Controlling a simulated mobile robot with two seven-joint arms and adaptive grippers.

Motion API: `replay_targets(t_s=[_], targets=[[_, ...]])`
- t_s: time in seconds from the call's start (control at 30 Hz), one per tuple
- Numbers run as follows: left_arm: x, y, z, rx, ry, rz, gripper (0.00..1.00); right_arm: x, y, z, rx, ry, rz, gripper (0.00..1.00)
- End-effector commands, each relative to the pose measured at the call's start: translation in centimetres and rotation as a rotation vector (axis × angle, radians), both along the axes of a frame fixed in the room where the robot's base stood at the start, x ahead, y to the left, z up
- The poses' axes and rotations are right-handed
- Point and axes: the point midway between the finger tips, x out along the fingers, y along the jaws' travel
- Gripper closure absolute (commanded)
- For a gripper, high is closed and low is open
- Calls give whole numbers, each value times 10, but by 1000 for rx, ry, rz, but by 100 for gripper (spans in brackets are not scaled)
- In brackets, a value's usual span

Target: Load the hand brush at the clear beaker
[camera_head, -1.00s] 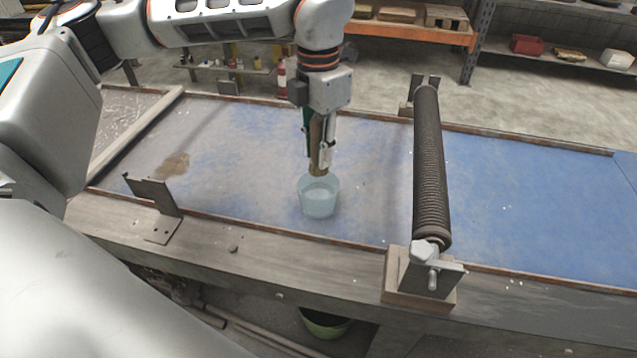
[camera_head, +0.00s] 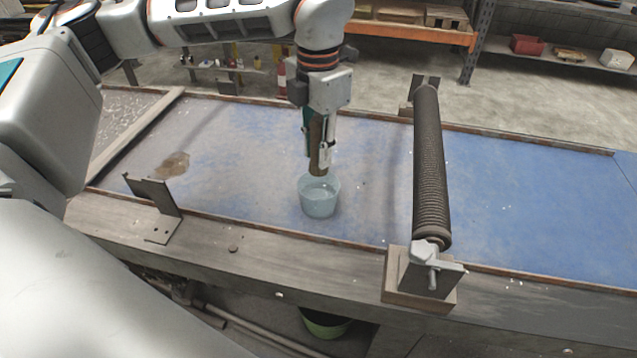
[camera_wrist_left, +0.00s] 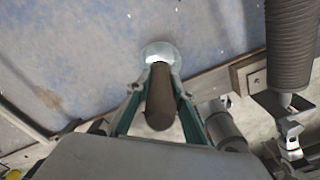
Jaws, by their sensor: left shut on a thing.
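The clear beaker (camera_head: 319,201) stands upright on the blue table surface, near its front edge. It also shows in the left wrist view (camera_wrist_left: 158,50), beyond the fingertips. My left gripper (camera_head: 322,150) points down over the beaker and is shut on the brown handle of the hand brush (camera_head: 317,160). In the left wrist view, the brush handle (camera_wrist_left: 161,98) sits between the two green-sided fingers. The lower end of the brush is at the beaker's mouth. I cannot tell how far inside it reaches. My right gripper is not in view.
A dark ribbed roller (camera_head: 428,165) on brackets crosses the table to the right of the beaker. A metal bracket (camera_head: 155,205) stands at the front left edge. The blue surface (camera_head: 240,150) left of the beaker is clear. A green bucket (camera_head: 326,324) is below the table.

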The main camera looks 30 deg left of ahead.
Motion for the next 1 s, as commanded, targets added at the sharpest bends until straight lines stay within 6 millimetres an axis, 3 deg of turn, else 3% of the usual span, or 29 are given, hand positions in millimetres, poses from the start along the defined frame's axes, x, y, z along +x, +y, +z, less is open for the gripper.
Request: replay_targets(t_s=[0.47,0.77,1.0], targets=[[0,0,2,0,-1,0,100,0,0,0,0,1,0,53],[0,0,24,0,-1,0,100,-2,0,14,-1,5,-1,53],[0,0,40,0,-1,-1,100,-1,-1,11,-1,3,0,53]])
